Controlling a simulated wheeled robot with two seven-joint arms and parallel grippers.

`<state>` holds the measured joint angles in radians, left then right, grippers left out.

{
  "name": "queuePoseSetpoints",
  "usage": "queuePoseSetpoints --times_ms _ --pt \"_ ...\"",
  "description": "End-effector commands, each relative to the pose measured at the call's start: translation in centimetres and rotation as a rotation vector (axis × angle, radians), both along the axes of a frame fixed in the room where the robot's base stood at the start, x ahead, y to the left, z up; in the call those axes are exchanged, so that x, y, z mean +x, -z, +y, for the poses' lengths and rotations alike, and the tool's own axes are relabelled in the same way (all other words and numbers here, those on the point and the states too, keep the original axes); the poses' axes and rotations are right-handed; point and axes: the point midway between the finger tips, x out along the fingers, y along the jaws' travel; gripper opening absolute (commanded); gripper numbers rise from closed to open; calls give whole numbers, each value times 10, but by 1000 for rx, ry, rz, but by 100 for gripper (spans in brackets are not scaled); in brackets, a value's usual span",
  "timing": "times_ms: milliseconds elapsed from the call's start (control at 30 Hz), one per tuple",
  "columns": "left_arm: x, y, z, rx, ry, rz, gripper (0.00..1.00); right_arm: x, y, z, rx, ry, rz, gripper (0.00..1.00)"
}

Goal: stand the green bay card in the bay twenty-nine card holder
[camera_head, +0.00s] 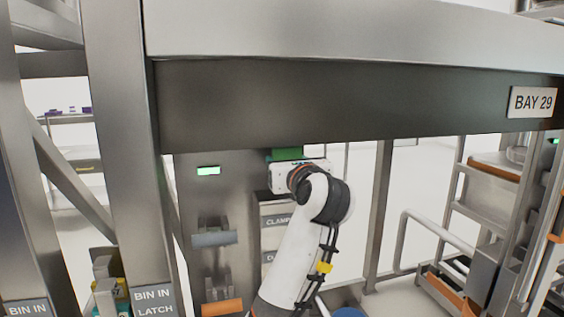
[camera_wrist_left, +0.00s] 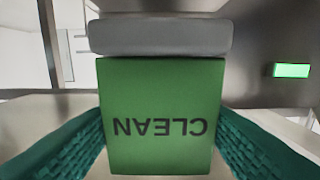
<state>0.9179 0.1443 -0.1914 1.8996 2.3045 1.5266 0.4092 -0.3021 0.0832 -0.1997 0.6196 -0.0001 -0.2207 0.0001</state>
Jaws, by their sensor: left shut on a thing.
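The green card (camera_wrist_left: 160,90), marked CLEAN, fills the middle of the left wrist view, its lettering upside down there. My left gripper (camera_wrist_left: 160,145) is shut on it, with a teal finger pad at each side. A grey rounded bar (camera_wrist_left: 160,37) lies along the card's top edge in that view; I cannot tell whether it is the card holder or whether they touch. In the head view a strip of the green card (camera_head: 287,154) shows just under the big steel beam, above my left gripper (camera_head: 290,172), whose fingers are mostly hidden. My right gripper is not in view.
The steel beam (camera_head: 340,100) with the BAY 29 sign (camera_head: 532,102) crosses above my left arm. A grey panel with a green light (camera_head: 208,171) and brackets stands left of the gripper. A steel post (camera_head: 125,140) is farther left, and a shelf cart (camera_head: 490,190) stands right.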

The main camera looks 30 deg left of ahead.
Motion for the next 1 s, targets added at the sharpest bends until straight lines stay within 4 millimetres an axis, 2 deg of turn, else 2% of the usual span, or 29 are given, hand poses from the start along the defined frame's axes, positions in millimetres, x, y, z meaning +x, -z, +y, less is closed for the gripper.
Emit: queuePoseSetpoints --times_ms 33,233,367,600,967,1000 --pt "7 -5 10 4 -5 5 28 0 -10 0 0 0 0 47" --pt "25 -1 30 1 0 2 28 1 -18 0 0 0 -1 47" --pt "28 6 33 3 -1 3 28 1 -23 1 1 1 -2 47" --pt "27 34 32 2 0 2 28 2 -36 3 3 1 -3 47" --pt "27 40 31 -1 1 -1 28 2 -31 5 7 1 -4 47" --pt "27 38 31 0 1 0 62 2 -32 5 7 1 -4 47"
